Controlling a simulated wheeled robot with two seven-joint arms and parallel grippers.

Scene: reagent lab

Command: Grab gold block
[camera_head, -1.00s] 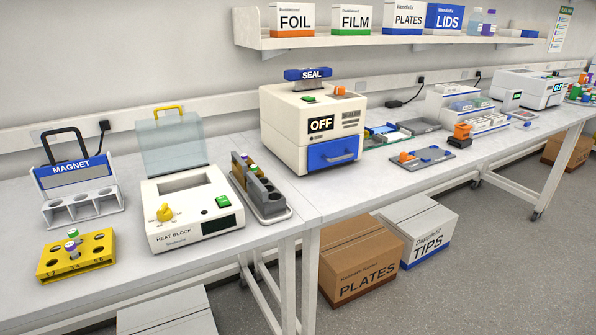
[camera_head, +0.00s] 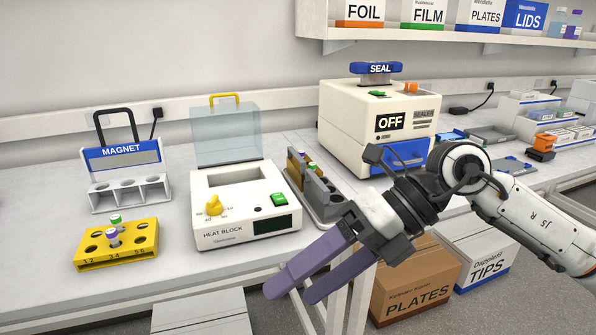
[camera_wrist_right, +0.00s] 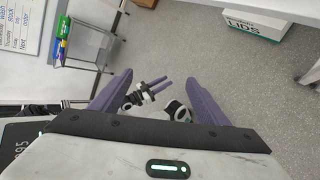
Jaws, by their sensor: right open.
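The gold block (camera_head: 145,249) is a yellow rack with numbered round holes, on the bench at the left in the head view. Two tubes, one with a green cap and one with a purple cap, stand in it. My right gripper (camera_head: 293,292) has purple fingers, is open and empty, and is in front of the bench edge, to the right of the block and apart from it. In the right wrist view its fingers (camera_wrist_right: 158,80) are spread above the floor. Another purple-fingered gripper, seemingly my left (camera_wrist_right: 157,87), shows small between them; its jaw state is unclear.
The heat block (camera_head: 243,228) stands right of the gold block, with the magnet rack (camera_head: 130,191) behind it. A grey tube rack (camera_head: 318,190) and the sealer (camera_head: 365,125) stand farther right. Boxes (camera_head: 415,285) sit under the bench. Bare bench lies left of the gold block.

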